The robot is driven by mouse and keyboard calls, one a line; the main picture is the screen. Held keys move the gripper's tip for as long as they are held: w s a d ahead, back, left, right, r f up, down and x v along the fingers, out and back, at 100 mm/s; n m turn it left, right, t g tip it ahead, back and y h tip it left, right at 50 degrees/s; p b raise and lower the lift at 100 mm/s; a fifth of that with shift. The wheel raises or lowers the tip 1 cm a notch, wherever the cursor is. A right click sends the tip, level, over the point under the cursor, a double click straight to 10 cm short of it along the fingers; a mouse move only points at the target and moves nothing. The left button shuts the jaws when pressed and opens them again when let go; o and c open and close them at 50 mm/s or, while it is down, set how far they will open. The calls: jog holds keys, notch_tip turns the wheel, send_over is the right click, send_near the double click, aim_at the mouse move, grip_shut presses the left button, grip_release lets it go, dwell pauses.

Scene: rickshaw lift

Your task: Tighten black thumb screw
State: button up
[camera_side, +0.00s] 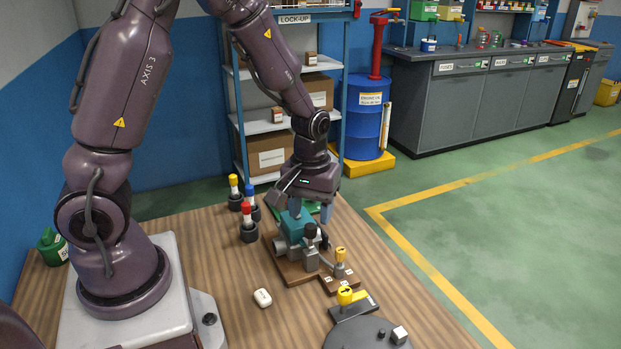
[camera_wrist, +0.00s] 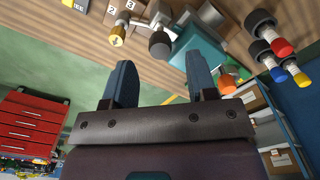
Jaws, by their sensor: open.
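The black thumb screw (camera_side: 310,231) stands upright on a grey metal fitting beside a teal block (camera_side: 291,226), on a small wooden board. In the wrist view the black knob (camera_wrist: 160,44) lies just beyond and between my fingertips, with the teal block (camera_wrist: 197,47) to its right. My gripper (camera_side: 311,209) points down just above and behind the teal block and the screw. In the wrist view its blue-grey fingers (camera_wrist: 160,72) are apart with nothing between them. A yellow knob (camera_side: 340,255) stands to the right of the black one; it also shows in the wrist view (camera_wrist: 117,36).
Red-, blue- and yellow-capped bottles (camera_side: 248,215) stand in black holders left of the board. A small white object (camera_side: 262,298), a yellow-handled device (camera_side: 350,297) and a dark disc (camera_side: 368,335) lie toward the front. Bare wooden tabletop (camera_side: 195,230) lies to the left.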

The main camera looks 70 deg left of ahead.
aim_at(310, 226)
notch_tip(310, 226, up, 9)
dwell(0.3)
jog(key=s+d+r+m+t, duration=0.5)
jog(key=s+r+m, duration=0.3)
jog(key=s+r, duration=0.3)
jog(key=shift+s+d+r+m+t, duration=0.35)
jog(key=shift+s+d, duration=0.25)
jog(key=shift+d, duration=0.2)
